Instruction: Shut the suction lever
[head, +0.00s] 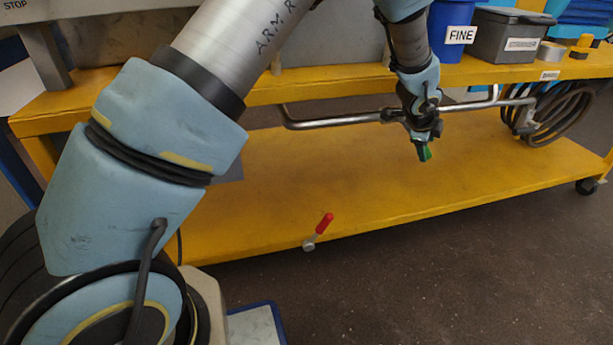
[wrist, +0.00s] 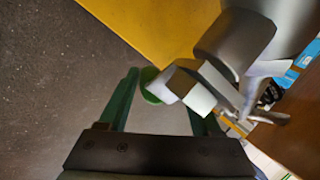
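I cannot tell from any label which is the suction lever. My gripper (wrist: 160,95) is open, its dark green fingers apart, with the green end between or just beyond them. I cannot tell whether they touch. The right fingertip is partly hidden by the fitting.
The yellow bench has an upper shelf and a broad bare lower shelf (head: 400,185). A blue bin (head: 450,25) marked FINE and a grey box (head: 510,35) stand on top. Coiled black hose (head: 565,112) hangs at the right. Open dark floor lies in front.

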